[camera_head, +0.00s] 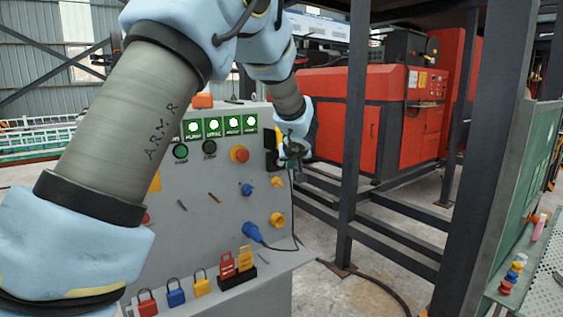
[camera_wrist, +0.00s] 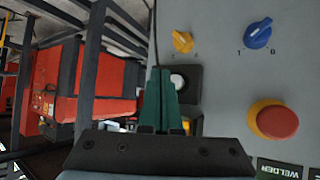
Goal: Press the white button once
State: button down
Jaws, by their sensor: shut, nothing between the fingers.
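The white button (camera_wrist: 180,81) is round and sits on a black housing (camera_wrist: 193,78) on the grey panel. In the wrist view it shows just right of my fingertips, partly behind them. My gripper (camera_wrist: 161,72) has dark green fingers that are shut and empty. I cannot tell whether the fingers touch the button. In the head view my gripper (camera_head: 291,158) is at the panel's right edge, in front of the black housing (camera_head: 270,148). The white button cannot be made out there.
The grey panel (camera_head: 200,225) carries a red mushroom button (camera_head: 240,154), yellow knobs (camera_head: 277,219), a blue knob (camera_head: 247,189) and green lit indicators (camera_head: 213,127). Dark steel posts (camera_head: 352,130) and a red machine (camera_head: 400,110) stand to the right.

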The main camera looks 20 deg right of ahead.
aim_at(283, 164)
jog(key=shift+w+a, duration=0.1)
jog(key=shift+w, duration=0.5)
jog(key=shift+w+f, duration=0.1)
jog(key=shift+w, duration=0.1)
dwell(1.5)
jog(key=shift+w+a+b, duration=0.1)
jog(key=shift+w+b, duration=0.15)
jog(key=shift+b, duration=0.2)
jog(key=shift+w+a, duration=0.2)
jog(key=shift+w, duration=0.65)
dwell(1.0)
jog(key=shift+s, duration=0.1)
jog(key=shift+s+d+b, duration=0.25)
jog(key=shift+s+b, duration=0.75)
jog(key=shift+s, duration=0.15)
